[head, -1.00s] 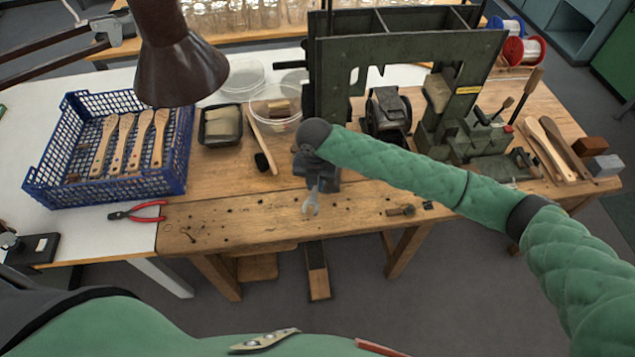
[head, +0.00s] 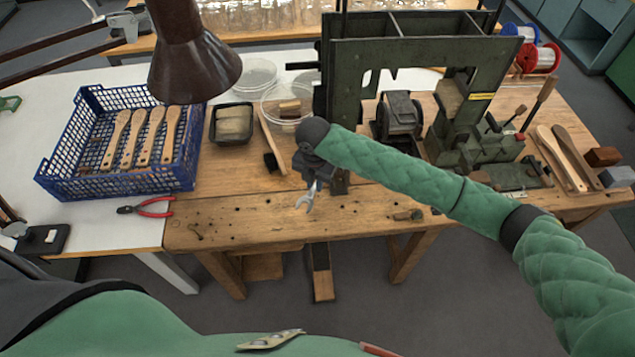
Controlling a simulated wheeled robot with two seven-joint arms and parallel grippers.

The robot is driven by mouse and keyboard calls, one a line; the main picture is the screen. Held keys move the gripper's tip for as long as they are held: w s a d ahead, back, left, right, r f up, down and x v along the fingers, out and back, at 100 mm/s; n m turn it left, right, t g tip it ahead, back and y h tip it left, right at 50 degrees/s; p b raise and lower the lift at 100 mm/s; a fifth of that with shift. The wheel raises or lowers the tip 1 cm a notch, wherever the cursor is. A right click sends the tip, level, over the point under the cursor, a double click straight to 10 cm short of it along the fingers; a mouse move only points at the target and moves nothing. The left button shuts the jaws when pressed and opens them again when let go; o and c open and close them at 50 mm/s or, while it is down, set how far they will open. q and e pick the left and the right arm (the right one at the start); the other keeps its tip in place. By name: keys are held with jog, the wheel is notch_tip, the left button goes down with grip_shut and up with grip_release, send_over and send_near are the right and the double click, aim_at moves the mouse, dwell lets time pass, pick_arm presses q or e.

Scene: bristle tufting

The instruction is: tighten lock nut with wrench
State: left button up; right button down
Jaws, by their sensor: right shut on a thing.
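My right gripper (head: 314,181) is shut on a grey open-ended wrench (head: 307,200). The wrench's open jaw points down toward the front part of the wooden bench (head: 240,215). I cannot tell whether the wrench touches anything. The dark green machine (head: 420,50) stands behind the gripper, and my right arm crosses in front of its lower part. I cannot make out the lock nut; it may be hidden or too small to see. My left gripper is not in view.
A blue crate (head: 110,188) of wooden brush handles stands at the left, with red-handled pliers (head: 148,208) in front. A brown lamp shade (head: 192,60) hangs over the left side. Wooden brushes (head: 560,157) lie at the right. The bench front left of the wrench is mostly clear.

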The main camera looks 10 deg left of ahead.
jog(key=shift+d, duration=0.15)
jog(key=shift+s+d+n, duration=0.15)
jog(key=shift+d+n, duration=0.5)
jog(key=shift+n, duration=0.05)
jog(key=shift+r, duration=0.2)
dwell(0.4)
jog(key=shift+r, duration=2.85)
jog(key=shift+m, duration=0.3)
